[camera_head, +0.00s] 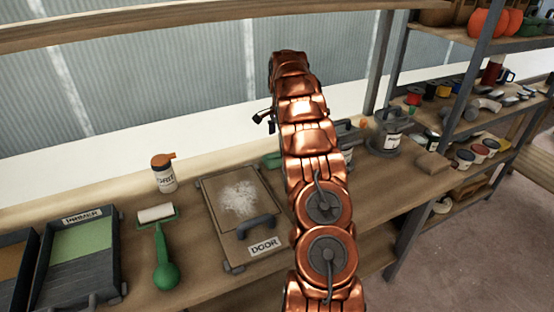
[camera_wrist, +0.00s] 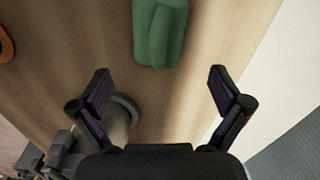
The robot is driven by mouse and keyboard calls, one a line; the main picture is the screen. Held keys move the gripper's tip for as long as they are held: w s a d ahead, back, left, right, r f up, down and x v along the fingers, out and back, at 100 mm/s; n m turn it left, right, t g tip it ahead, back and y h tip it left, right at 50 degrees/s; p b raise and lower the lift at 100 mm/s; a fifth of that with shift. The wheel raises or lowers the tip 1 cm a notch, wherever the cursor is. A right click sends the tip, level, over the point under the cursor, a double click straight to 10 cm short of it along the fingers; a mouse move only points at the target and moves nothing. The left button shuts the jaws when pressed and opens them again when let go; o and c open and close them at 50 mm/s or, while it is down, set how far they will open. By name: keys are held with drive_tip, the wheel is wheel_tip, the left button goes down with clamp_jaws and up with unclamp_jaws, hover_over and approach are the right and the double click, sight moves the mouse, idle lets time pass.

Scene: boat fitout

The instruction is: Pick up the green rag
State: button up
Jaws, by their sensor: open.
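The green rag (camera_wrist: 160,32) lies on the wooden workbench at the top middle of the wrist view, cut off by the frame edge. It looks like a soft folded bundle. In the head view only a small green part (camera_head: 271,160) shows at the left edge of my copper arm; the arm hides the rest. My gripper (camera_wrist: 158,80) is open and empty, its two dark fingers spread wide. The rag lies beyond the fingertips, roughly centred between them, not touching them. In the head view the gripper is mostly hidden by the arm.
A grey container (camera_wrist: 118,118) stands beside the left finger. On the bench (camera_head: 375,195) are a board labelled DOOR (camera_head: 215,205), a green-handled roller (camera_head: 164,262), a bottle (camera_head: 163,175), a PRIMER tray (camera_head: 85,245) and a grey canister (camera_head: 391,138). A shelf rack (camera_head: 440,130) stands at right.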

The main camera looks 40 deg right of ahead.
sight(279, 155)
drive_tip(key=shift+w+a+f+p, duration=0.15)
drive_tip(key=shift+f+p, duration=0.35)
drive_tip(key=shift+f, duration=1.3)
drive_tip(key=shift+s+a+f+p, duration=0.1)
drive_tip(key=shift+f+p, duration=0.4)
drive_tip(key=shift+f, duration=1.25)
drive_tip(key=shift+c, duration=0.2)
drive_tip(key=c, duration=1.1)
drive_tip(key=shift+w+r+b, duration=0.15)
drive_tip(key=shift+r+b, duration=0.35)
drive_tip(key=shift+r, duration=1.3)
drive_tip(key=shift+s+a+r+b, duration=0.25)
drive_tip(key=shift+s+a+b, duration=0.4)
drive_tip(key=shift+s+a, duration=1.25)
drive_tip(key=shift+s+a+r+b, duration=0.2)
drive_tip(key=shift+s+a+b, duration=0.4)
drive_tip(key=shift+s+a, duration=1.35)
drive_tip(key=shift+s+a+r+b, duration=0.25)
drive_tip(key=shift+s+a+b, duration=0.4)
drive_tip(key=shift+s+a, duration=1.25)
drive_tip(key=shift+w+a, duration=0.2)
drive_tip(key=shift+w, duration=0.1)
